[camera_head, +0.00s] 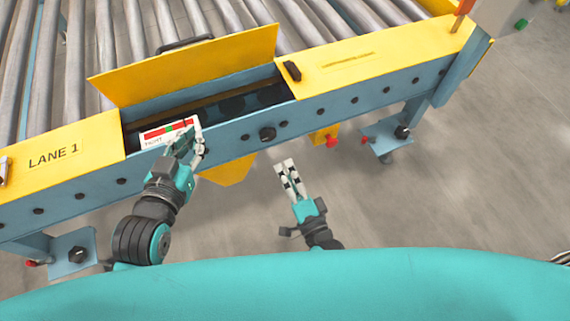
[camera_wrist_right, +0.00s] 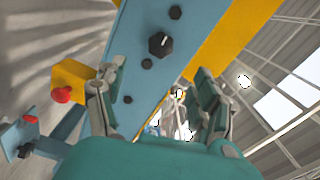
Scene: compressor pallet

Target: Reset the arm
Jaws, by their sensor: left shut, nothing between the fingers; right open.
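My left gripper (camera_head: 190,142) is shut and empty. My right gripper (camera_head: 287,172) is open and empty, in the air in front of the blue conveyor rail (camera_head: 305,122). In the right wrist view its fingers (camera_wrist_right: 152,88) stand apart, with the blue rail beyond them.
A yellow hatch lid (camera_head: 190,68) with a black handle stands raised over a dark opening. Yellow covers flank it, the left one (camera_head: 60,152) marked LANE 1. A yellow box with a red button (camera_head: 327,136) hangs below the rail. Open grey floor (camera_head: 430,200) lies at right.

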